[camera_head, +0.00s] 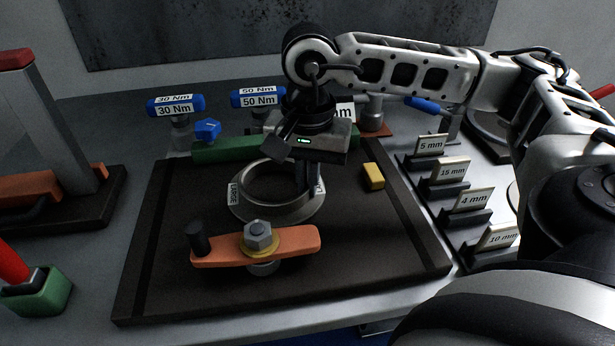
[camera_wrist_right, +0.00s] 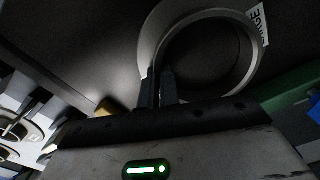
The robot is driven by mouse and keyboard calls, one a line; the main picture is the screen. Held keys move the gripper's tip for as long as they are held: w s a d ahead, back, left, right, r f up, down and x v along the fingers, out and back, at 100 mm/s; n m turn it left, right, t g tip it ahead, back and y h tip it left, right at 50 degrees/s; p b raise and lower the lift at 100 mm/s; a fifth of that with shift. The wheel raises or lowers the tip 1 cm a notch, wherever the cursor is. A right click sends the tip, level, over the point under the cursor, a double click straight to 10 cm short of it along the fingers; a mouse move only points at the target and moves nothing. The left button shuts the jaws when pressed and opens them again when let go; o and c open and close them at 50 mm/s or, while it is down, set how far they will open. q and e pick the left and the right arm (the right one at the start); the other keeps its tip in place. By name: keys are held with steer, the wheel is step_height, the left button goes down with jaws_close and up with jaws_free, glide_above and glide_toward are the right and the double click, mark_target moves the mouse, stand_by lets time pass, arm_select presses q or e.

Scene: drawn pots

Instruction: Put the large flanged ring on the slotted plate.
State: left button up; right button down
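The large flanged ring (camera_head: 240,208), grey with white labels, one reading LARGE, is over the middle of the dark plate (camera_head: 180,290). This plate has darker strips along its left and right sides and looks like the slotted plate. I cannot tell whether the ring touches it. My right gripper (camera_head: 308,190) points down at the ring's right side. In the right wrist view its two fingers (camera_wrist_right: 159,92) are close together, astride the wall of the ring (camera_wrist_right: 158,35), and appear shut on it. My left gripper is not in view.
An orange bar (camera_head: 295,240) with a hex bolt and black knob lies in front of the ring. A yellow block (camera_head: 373,176) and a green bar (camera_head: 225,151) are near the plate's back. Labelled holders (camera_head: 470,208) line the right. A grey column (camera_head: 55,120) stands left.

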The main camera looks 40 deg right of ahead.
steer(key=c, duration=1.6)
jaws_free()
steer(key=shift+r+p, duration=0.3)
steer(key=shift+p, duration=0.15)
step_height(320, 180, up, 12)
steer(key=shift+f, duration=0.15)
